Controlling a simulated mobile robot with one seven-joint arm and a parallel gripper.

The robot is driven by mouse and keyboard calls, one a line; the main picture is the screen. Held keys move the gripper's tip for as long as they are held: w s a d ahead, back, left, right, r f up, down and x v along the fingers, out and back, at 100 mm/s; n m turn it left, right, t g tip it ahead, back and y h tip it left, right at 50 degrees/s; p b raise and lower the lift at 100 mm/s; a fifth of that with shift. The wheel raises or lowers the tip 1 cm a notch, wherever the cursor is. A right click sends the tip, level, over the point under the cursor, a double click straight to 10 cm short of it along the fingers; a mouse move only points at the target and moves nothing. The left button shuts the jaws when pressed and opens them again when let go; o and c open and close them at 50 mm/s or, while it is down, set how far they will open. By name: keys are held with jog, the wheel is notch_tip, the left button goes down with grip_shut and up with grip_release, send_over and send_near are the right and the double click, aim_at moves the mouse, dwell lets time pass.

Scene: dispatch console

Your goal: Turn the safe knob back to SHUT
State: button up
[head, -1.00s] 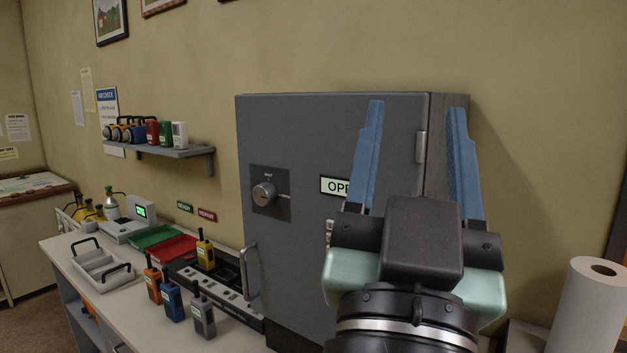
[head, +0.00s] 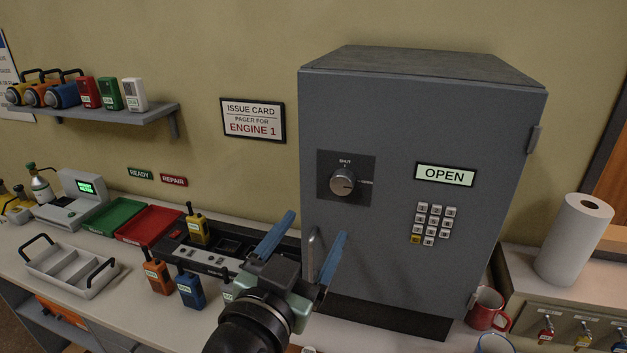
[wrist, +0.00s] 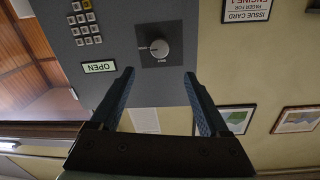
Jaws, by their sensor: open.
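The safe (head: 400,250) is a grey box with its door closed against the body, as far as I can see. Its round silver knob (head: 342,181) sits on a dark plate marked SHUT at the top, with another mark at the right. The knob's pointer appears turned to the right-hand mark. The sign (head: 444,174) on the door reads OPEN. My gripper (head: 305,235) is open and empty, in front of the safe's lower left, below the knob in the head view. In the wrist view, which is upside down, the knob (wrist: 159,48) lies beyond the two blue fingers, touching neither.
A vertical door handle (head: 313,250) stands out behind my gripper. Radios and a charger (head: 205,253) are on the counter to the left. A keypad (head: 434,224) is right of the knob. A red mug (head: 486,308) stands at the right.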

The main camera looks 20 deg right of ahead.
aim_at(341, 185)
jog(key=p+x, duration=0.2)
jog(key=x, duration=0.3)
jog(key=p+x, duration=0.2)
jog(key=x, duration=0.3)
jog(key=shift+w+d+r, duration=0.1)
jog(key=shift+d+r, duration=0.1)
jog(key=shift+p+x, duration=0.4)
jog(key=shift+x, duration=0.4)
jog(key=shift+f, duration=0.15)
jog(key=shift+a, duration=0.1)
grip_shut()
